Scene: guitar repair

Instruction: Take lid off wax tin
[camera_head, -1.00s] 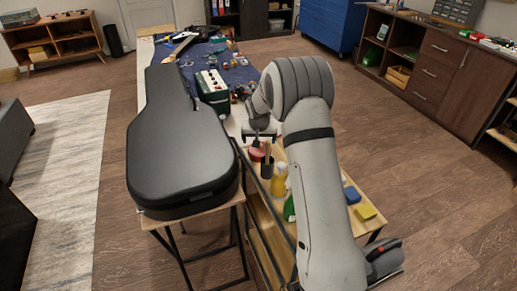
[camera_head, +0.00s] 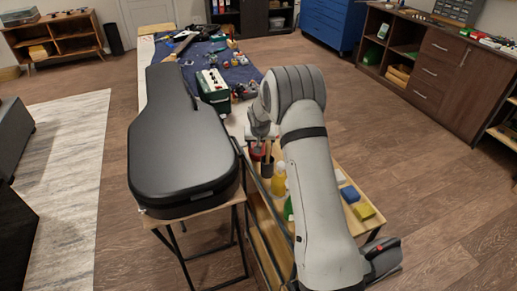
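A small round red thing (camera_head: 256,155), likely the wax tin, sits on the wooden cart beside the black guitar case. It is small and partly covered, so I cannot tell lid from body. My gripper (camera_head: 261,138) is right above it, pointing down, with its fingertips at or very near its top. I cannot tell whether the fingers are open or touch the tin.
A dark cup (camera_head: 267,167), a yellow bottle (camera_head: 279,181) and a green bottle (camera_head: 288,209) stand close by on the cart (camera_head: 335,178). Blue (camera_head: 350,194) and yellow (camera_head: 363,211) blocks lie to the right. The guitar case (camera_head: 180,140) is close on the left.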

